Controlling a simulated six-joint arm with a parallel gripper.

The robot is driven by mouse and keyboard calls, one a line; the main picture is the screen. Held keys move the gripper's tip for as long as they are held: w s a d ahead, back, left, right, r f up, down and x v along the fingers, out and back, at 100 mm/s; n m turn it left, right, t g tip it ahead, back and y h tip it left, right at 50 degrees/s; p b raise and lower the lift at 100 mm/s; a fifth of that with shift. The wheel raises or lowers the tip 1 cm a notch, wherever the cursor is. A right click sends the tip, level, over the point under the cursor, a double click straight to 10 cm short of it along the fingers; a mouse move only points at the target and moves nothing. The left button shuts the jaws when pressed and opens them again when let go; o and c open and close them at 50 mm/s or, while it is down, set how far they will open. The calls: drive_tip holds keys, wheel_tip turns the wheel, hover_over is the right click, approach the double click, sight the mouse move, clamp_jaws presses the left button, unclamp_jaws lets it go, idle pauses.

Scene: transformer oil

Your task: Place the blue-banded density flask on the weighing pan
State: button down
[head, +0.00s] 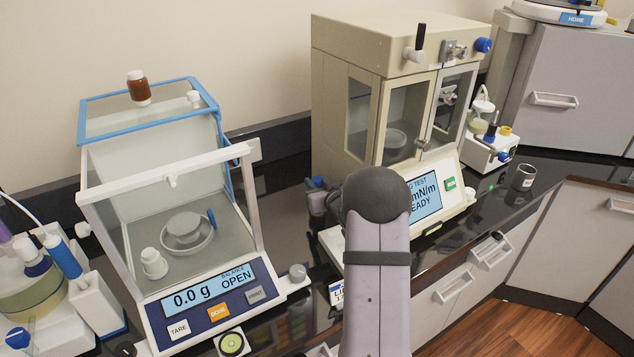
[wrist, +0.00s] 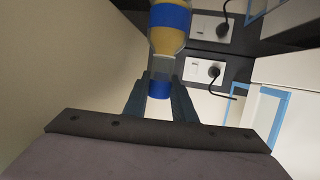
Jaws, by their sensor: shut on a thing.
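My gripper (wrist: 160,82) is shut on the blue-banded density flask (wrist: 171,38) in the wrist view. The fingers sit either side of its narrow neck and blue stopper. The amber body with the blue band extends beyond the fingertips to the top edge, where it is cut off. In the head view my arm hides the flask. The weighing pan (head: 184,226) is a small round plate inside the balance (head: 172,269) at the left. The pan is empty. The balance display reads 0.0 g and OPEN.
A small white object (head: 153,263) stands beside the pan inside the balance. A brown bottle (head: 138,88) sits on the blue-framed top. A beige cabinet instrument (head: 345,50) stands right of the balance.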

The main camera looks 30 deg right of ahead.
drive_tip(key=shift+w+f, duration=0.1)
drive_tip(key=shift+f, duration=0.05)
drive_tip(key=c, duration=1.5)
unclamp_jaws()
drive_tip(key=shift+o, duration=0.2)
drive_tip(key=b+v, duration=0.3)
drive_tip(key=v, duration=0.4)
drive_tip(key=shift+s+a+f, duration=0.15)
drive_tip(key=shift+s+f, duration=0.05)
drive_tip(key=shift+s, duration=0.05)
